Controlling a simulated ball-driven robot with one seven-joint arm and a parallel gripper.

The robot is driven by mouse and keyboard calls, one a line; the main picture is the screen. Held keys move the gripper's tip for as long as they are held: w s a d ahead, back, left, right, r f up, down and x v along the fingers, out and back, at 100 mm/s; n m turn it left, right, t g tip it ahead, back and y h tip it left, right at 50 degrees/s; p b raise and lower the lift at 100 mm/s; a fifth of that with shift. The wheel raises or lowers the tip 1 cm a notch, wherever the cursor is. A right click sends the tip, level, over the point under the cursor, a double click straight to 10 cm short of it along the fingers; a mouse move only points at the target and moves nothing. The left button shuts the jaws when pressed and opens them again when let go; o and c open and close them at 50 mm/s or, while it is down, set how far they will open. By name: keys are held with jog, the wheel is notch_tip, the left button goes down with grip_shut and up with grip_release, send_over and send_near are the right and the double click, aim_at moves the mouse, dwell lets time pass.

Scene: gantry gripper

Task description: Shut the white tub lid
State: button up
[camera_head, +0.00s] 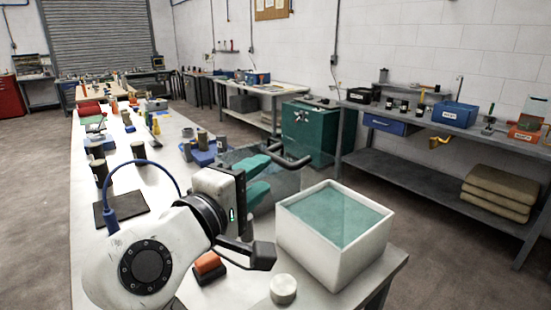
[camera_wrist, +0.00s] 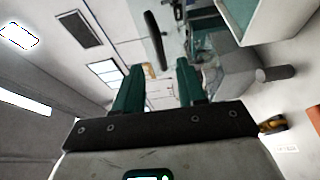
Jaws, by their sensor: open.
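The white tub (camera_head: 328,262) stands upright on the near right end of the white bench, with teal showing inside its square mouth. Part of it shows at the upper right of the wrist view (camera_wrist: 285,32). A clear panel with a dark bar handle (camera_head: 291,157), seemingly the lid, stands raised at the tub's left side. My gripper (camera_head: 263,178) is open, its teal fingers in front of the clear panel. In the wrist view, the dark handle (camera_wrist: 156,40) lies ahead, roughly between the fingertips, with no visible contact. The lid's hinge is not clear.
A white round piece (camera_head: 284,289) and an orange-and-black object (camera_head: 208,265) lie on the bench near the tub. Dark cylinders and blue trays (camera_head: 203,155) stand farther back on the left. A dark mat (camera_head: 120,207) lies at the left.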

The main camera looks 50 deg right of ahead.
aim_at(278, 163)
jog(key=d, duration=0.5)
jog(key=w+d, duration=0.1)
jog(key=d, duration=0.1)
jog(key=shift+d+f+p, duration=0.1)
jog(key=shift+d+p, duration=0.15)
jog(key=shift+p, duration=0.1)
jog(key=shift+s, duration=0.1)
grip_shut()
